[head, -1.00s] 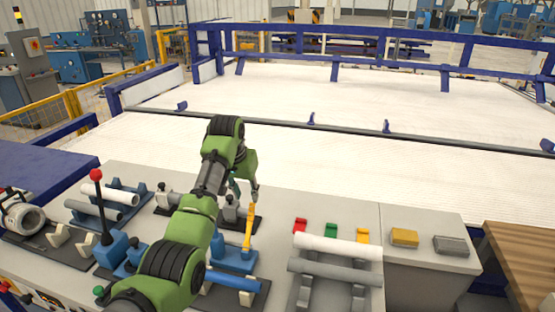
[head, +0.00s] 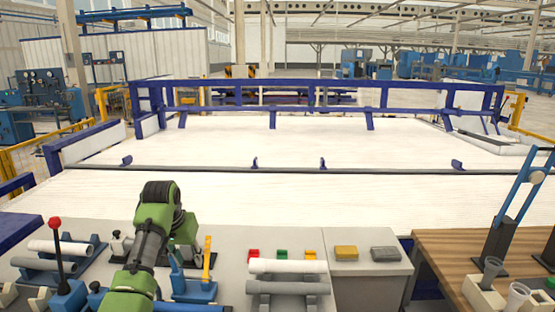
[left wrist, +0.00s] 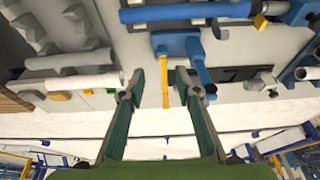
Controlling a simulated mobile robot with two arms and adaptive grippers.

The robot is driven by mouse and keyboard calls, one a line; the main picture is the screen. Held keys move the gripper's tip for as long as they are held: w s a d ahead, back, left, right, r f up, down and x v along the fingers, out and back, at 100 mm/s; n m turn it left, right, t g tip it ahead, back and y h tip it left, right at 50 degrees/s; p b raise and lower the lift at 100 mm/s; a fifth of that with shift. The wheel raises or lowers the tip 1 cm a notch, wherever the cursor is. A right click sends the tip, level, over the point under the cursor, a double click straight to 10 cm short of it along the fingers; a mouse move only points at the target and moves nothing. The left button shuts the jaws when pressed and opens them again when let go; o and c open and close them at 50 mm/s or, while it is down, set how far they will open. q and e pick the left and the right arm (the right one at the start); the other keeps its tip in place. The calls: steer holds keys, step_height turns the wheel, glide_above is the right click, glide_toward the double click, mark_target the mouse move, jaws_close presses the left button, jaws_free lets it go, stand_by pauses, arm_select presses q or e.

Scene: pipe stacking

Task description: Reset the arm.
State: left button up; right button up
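My left gripper (head: 184,252) hangs from the green arm over the left part of the grey workbench (head: 350,262). In the left wrist view its two fingers (left wrist: 158,82) are apart with nothing held between them. An upright yellow bar (head: 207,258) on a blue fixture (head: 194,290) stands close to the gripper. The yellow bar (left wrist: 166,92) shows beyond the gap between the fingers. A white pipe (head: 288,266) and a grey pipe (head: 288,287) lie on a rack right of the arm. My right gripper is not in view.
Another white pipe (head: 58,247) and grey pipe (head: 45,264) lie on a rack at the left. A red-knobbed lever (head: 56,225) stands beside them. Yellow (head: 346,252) and grey (head: 384,254) blocks sit at the bench's right. A wooden table (head: 440,262) is further right.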

arm_select(q)
steer(key=s+f, duration=1.9)
steer(key=f, duration=0.1)
steer(key=s+d+r+m, duration=0.1)
steer(key=s+d, duration=0.1)
steer(key=s, duration=1.1)
steer(key=s+d+r+m, duration=0.1)
steer(key=s+d, duration=0.1)
steer(key=s, duration=1.2)
step_height(320, 180, down, 29)
steer(key=s+g+b, duration=0.1)
steer(key=g+b, duration=0.1)
steer(key=s+a+f+b, duration=0.1)
steer(key=s+a+f, duration=0.1)
steer(key=s+f, duration=1.5)
steer(key=shift+s+a+f+g+b, duration=0.15)
steer(key=shift+a+f+g+b, duration=0.15)
steer(key=shift+a+g, duration=0.1)
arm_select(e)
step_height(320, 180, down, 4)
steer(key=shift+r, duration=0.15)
